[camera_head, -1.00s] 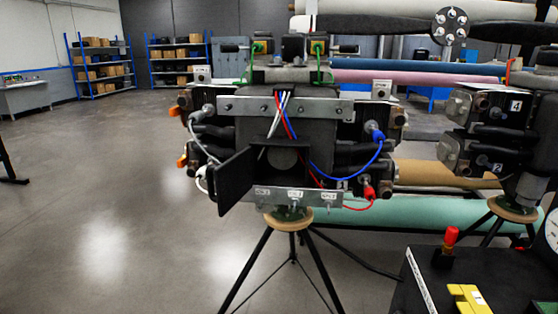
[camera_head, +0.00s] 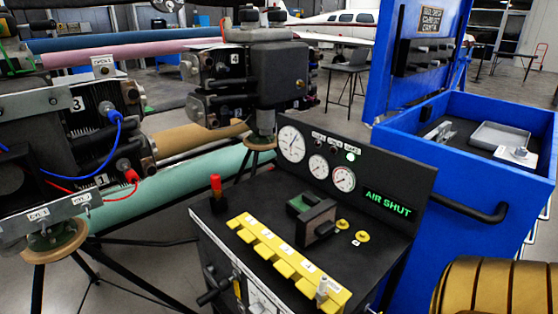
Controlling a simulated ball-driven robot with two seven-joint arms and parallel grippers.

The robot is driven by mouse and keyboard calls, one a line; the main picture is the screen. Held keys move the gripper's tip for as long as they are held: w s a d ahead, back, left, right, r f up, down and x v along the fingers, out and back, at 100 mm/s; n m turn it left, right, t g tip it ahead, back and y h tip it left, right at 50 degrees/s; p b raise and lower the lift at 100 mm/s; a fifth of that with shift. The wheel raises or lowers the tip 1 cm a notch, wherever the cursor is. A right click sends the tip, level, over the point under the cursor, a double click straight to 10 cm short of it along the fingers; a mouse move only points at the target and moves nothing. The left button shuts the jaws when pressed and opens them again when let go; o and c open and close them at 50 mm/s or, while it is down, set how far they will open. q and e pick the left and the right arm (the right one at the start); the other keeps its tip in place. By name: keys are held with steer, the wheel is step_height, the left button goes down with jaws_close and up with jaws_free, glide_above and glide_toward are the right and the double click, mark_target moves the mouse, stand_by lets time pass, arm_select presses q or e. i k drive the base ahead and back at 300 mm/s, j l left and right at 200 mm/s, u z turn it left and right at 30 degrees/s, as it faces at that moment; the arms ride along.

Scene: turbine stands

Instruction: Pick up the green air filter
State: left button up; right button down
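No plainly separate green air filter shows. A small green part (camera_head: 298,204) sits at the black block (camera_head: 318,221) on top of the black test bench (camera_head: 262,195); I cannot tell whether it is the filter. Neither of my grippers is in view.
A yellow strip (camera_head: 290,262) runs along the bench's front edge, and a red-topped post (camera_head: 215,186) stands at its left. Gauges and an "AIR SHUT" display (camera_head: 388,203) are behind. A blue cart (camera_head: 470,190) stands right, a gold ribbed object (camera_head: 497,288) bottom right. Engines on tripods are left.

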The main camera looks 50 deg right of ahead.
mark_target(302, 202)
steer(key=z, duration=1.55)
